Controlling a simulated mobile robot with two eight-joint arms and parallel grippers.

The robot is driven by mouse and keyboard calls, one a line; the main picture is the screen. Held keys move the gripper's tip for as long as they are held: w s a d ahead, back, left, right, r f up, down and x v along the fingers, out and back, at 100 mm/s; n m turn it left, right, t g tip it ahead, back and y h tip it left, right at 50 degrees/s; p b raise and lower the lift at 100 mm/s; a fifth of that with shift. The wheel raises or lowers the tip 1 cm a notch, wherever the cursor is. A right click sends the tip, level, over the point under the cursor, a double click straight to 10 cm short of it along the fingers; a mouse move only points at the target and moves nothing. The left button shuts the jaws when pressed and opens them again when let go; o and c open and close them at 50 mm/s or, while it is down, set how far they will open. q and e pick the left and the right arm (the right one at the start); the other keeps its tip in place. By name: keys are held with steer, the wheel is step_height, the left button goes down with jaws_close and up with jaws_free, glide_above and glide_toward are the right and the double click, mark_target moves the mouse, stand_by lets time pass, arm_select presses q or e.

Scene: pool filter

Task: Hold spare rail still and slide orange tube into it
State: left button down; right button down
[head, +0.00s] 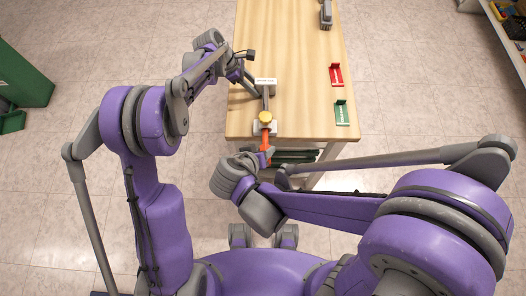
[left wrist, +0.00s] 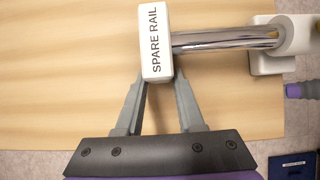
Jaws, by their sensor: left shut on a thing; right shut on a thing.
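The spare rail is a chrome rod (left wrist: 225,39) between a white block labelled SPARE RAIL (left wrist: 155,42) and a white end block (left wrist: 272,62). In the head view the labelled block (head: 265,81) lies at the table's left side, with a yellow knob (head: 265,117) at the near end. My left gripper (left wrist: 158,82) is shut on the spare rail by the labelled block. The orange tube (head: 265,141) lines up with the rail's near end at the table edge; I cannot tell whether it is inside. My right gripper (head: 268,154) is shut on the tube's near part.
The wooden table (head: 300,60) is mostly clear in the middle. A red holder (head: 336,75) and a green holder (head: 342,113) stand along its right side. A grey object (head: 326,14) lies at the far right. Dark green items (head: 297,156) show below the near edge.

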steer(key=shift+w, duration=0.5)
steer(key=shift+c, duration=1.6)
jaws_free()
steer(key=shift+v, duration=2.5)
steer(key=shift+r, duration=0.15)
step_height(320, 180, up, 10)
